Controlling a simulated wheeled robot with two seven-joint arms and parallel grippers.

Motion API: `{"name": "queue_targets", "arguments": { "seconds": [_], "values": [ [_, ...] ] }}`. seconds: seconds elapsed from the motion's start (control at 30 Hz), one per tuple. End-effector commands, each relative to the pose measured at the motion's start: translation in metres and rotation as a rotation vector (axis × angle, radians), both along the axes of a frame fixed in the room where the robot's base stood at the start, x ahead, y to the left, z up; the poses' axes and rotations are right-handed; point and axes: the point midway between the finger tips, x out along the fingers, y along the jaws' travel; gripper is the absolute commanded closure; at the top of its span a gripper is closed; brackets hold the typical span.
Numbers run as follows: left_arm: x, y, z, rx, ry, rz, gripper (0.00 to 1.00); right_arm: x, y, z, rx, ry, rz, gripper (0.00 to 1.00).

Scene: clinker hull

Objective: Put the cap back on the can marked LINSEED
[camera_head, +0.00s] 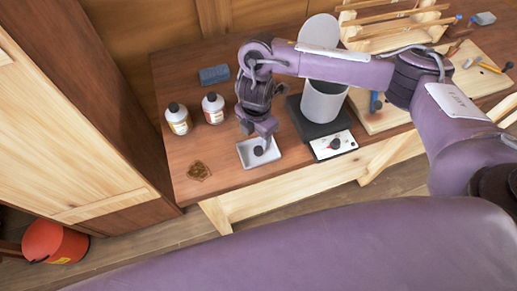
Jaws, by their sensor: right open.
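My right gripper (265,136) points down over a small white tray (245,160) near the table's front edge. It is open, with its fingers just above or around a small dark round piece (258,151) in the tray, which looks like a cap. I cannot tell if they touch it. Two small white containers stand left of the gripper: one with a yellowish label (179,124), one with an orange-red label (213,113). Both have dark tops. Their lettering is too small to read, so I cannot tell which is LINSEED. My left gripper is not in view.
A tall grey pot (322,104) with a raised round lid (319,30) stands on a black hot plate (299,117) to the right. A blue-grey block (214,75) lies behind the containers. A brown stain (198,171) marks the front left. A wooden rack (392,30) stands back right.

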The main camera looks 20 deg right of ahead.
Motion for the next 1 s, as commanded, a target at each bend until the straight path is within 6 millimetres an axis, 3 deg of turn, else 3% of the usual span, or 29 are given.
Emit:
{"name": "queue_targets", "arguments": {
  "seconds": [0.27, 0.6, 0.83, 1.0],
  "values": [
    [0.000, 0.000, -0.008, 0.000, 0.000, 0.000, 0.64, -0.001, 0.000, -0.026, 0.002, 0.003, -0.002, 0.45],
    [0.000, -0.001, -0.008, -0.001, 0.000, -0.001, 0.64, 0.000, 0.000, -0.030, 0.001, 0.000, 0.000, 0.45],
    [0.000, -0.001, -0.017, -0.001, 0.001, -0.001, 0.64, 0.001, -0.005, -0.063, 0.003, 0.005, -0.003, 0.45],
    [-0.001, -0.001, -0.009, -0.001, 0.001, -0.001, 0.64, 0.003, -0.005, -0.075, 0.001, 0.000, 0.000, 0.45]
  ]
}}
